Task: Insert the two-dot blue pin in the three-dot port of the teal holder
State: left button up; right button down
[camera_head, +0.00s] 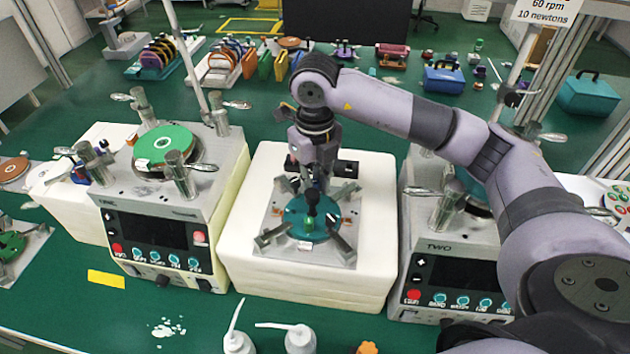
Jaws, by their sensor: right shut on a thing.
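The teal holder (298,221) is a round disc at the middle of a grey plate with several angled metal arms, on a white block in the centre. A dark green knob (311,198) stands up from the middle of the holder. My right gripper (312,187) points down just over the holder, behind the knob. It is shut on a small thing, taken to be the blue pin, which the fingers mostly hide. Its colour and dots, the ports, and whether it touches the holder cannot be made out. My left gripper is not in view.
A lapping machine with a green disc (170,138) stands at left. Machine TWO (455,265) stands at right, partly behind my arm. Two white bottles (300,340) stand at the front. A yellow strip (106,279) and white scraps (168,328) lie on the green bench.

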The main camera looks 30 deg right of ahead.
aim_at(315, 182)
jog(key=shift+f, duration=0.2)
jog(key=shift+f+b, duration=0.35)
jog(key=shift+b, duration=0.15)
jog(key=shift+f+b, duration=0.6)
jog(key=shift+f, duration=0.15)
jog(key=c, duration=1.5)
grip_release()
jog(key=shift+r, duration=0.1)
notch_tip(315, 182, up, 12)
